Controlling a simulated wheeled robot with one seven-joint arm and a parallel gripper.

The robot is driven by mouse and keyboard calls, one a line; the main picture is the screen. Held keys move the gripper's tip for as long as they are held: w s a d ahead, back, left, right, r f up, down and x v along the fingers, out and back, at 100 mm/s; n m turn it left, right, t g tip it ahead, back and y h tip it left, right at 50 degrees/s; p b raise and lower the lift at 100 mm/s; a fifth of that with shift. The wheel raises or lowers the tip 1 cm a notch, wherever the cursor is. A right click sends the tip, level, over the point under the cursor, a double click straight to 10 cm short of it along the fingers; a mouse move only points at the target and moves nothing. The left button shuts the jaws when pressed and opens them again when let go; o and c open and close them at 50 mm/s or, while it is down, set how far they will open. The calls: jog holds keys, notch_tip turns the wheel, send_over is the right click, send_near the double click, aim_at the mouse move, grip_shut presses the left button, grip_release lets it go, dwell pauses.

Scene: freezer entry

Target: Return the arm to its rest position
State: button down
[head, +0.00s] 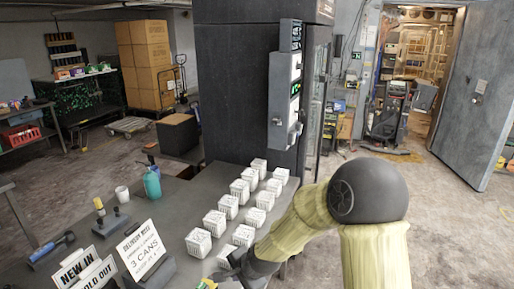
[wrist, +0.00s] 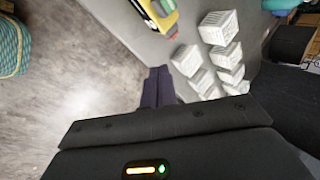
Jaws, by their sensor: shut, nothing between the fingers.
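My arm, in a yellow-green sleeve, reaches from the right over the grey table (head: 170,215) in the head view. Its dark wrist end hangs low over the table's near part, and the fingertips are hard to make out there. In the wrist view my gripper (wrist: 158,84) shows as two dark fingers pressed together, with nothing between them. The fingers point past the table's edge, over the floor and tabletop.
A dark cabinet (head: 235,90) rises behind. A yellow-and-grey tool (wrist: 158,16) lies near the gripper.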

jog(key=s+d+r+n+g+h, duration=0.1)
jog(key=s+d+r+n+h, duration=0.1)
jog(key=s+d+n, duration=0.3)
jog(key=s+d+r+n+g+h, duration=0.1)
jog(key=s+d+r+n, duration=0.3)
jog(key=s+d, duration=0.6)
jog(key=d+h, duration=0.1)
jog(key=d, duration=0.5)
jog(key=shift+s+d+r+n, duration=0.15)
jog(key=shift+s+r+n, duration=0.1)
jog(key=shift+s+n, duration=0.15)
jog(key=shift+w, duration=0.25)
